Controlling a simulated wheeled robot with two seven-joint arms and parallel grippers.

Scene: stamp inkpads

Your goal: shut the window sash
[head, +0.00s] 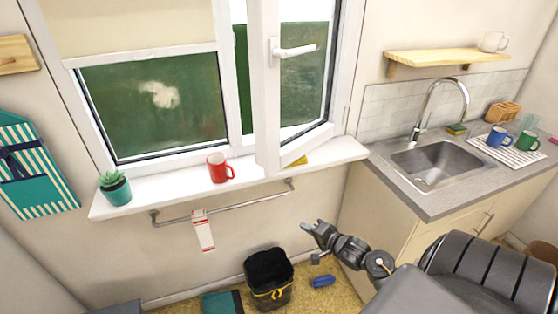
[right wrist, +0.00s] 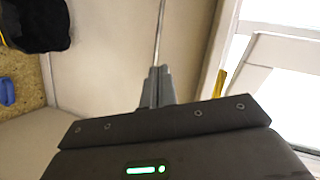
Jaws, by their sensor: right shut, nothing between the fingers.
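The white window sash (head: 267,100) stands swung inward into the room, its free edge over the sill. Its white handle (head: 296,51) points right. The fixed window frame (head: 229,75) is beside it on the left. My right gripper (head: 310,229) is shut and empty, below the sill and to the right of the towel rail, apart from the sash. In the right wrist view its closed fingers (right wrist: 156,86) point toward the wall, with the white sash (right wrist: 262,70) off to the right. My left gripper is not in view.
A red mug (head: 220,168) stands on the sill (head: 150,200) left of the sash. A yellow item (head: 298,162) lies on the sill by the sash's lower edge. A towel rail (head: 240,207) runs below. A black bin (head: 268,279) and sink counter (head: 434,203) stand nearby.

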